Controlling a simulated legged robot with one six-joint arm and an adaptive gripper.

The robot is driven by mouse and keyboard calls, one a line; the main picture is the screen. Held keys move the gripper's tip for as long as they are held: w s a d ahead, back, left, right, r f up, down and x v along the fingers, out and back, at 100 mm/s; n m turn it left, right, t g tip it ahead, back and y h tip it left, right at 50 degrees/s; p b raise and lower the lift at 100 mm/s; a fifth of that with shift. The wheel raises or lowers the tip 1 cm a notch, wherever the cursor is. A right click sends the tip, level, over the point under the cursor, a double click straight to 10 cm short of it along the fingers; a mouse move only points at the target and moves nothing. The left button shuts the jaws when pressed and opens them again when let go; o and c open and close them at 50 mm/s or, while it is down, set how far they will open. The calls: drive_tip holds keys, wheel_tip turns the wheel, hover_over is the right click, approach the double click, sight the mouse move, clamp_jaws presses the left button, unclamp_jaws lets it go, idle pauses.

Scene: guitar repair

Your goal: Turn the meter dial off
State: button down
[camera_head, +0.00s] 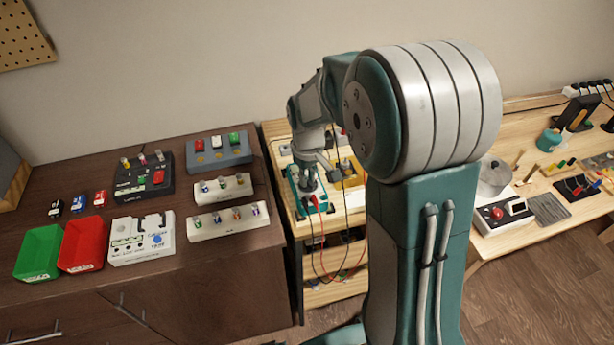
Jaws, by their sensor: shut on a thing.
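The meter (293,184) is a teal-edged unit on the light wooden stand in the middle of the view. Red and black leads plug in at its near end. My gripper (309,186) points down over the meter's face and is shut on its dial. The fingers cover the dial, so its pointer and markings are hidden. My own arm hides the area to the right of the meter.
A dark cabinet (225,292) on the left bears a green bin (38,253), a red bin (82,245) and several switch panels. A yellow item (352,172) sits close right of the meter. Red and black cables (362,245) hang down the stand's front. A workbench (545,195) with tools stands right.

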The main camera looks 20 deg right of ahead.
drive_tip(key=shift+s+f+m, duration=0.1)
drive_tip(key=shift+m, duration=2)
drive_tip(key=c, duration=0.7)
unclamp_jaws()
wheel_tip(320, 180, up, 12)
drive_tip(key=shift+a, duration=0.1)
